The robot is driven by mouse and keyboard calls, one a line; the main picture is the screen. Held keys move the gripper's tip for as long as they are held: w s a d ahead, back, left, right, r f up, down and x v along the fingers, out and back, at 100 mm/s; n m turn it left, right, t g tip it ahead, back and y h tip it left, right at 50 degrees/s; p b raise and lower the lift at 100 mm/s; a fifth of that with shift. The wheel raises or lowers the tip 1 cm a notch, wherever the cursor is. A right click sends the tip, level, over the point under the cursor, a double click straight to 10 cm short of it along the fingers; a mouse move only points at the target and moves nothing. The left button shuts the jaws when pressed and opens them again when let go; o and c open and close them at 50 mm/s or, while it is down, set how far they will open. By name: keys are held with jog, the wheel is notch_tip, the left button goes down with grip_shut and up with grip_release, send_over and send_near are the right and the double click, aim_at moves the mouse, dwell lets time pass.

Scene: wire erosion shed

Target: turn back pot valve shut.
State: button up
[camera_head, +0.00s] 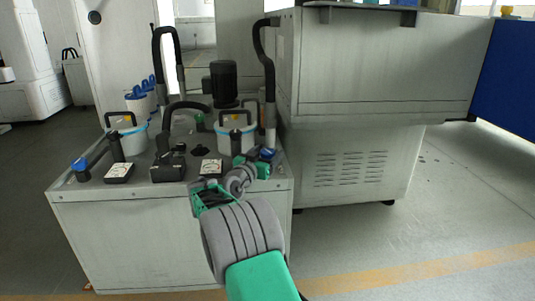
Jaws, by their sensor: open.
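Two white pots with blue bands and black handles stand on a grey cabinet (170,235), one at left (131,140) and one at right (222,142). A blue-topped valve (80,165) sits at the cabinet's front left corner. Another blue piece, seemingly a valve handle (268,153), shows by the right pot. I cannot tell for sure which is the back pot valve, nor whether either is open or shut. My gripper (254,163) is open, small in view, beside the right-hand blue piece. Whether it touches that piece cannot be told. My wrist covers part of the cabinet top.
Gauge boxes (119,173) and a black block (168,171) stand along the cabinet's front edge. A black motor (223,80) and hoses rise behind. A large grey machine (385,65) stands close on the right. The floor at right (440,210) is clear.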

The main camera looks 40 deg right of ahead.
aim_at(264, 155)
jog(key=p+v, duration=0.2)
jog(key=v, duration=0.5)
jog(key=shift+w+r, duration=0.1)
jog(key=shift+r, duration=0.05)
jog(key=shift+s+a, duration=0.25)
jog(key=shift+a, duration=0.1)
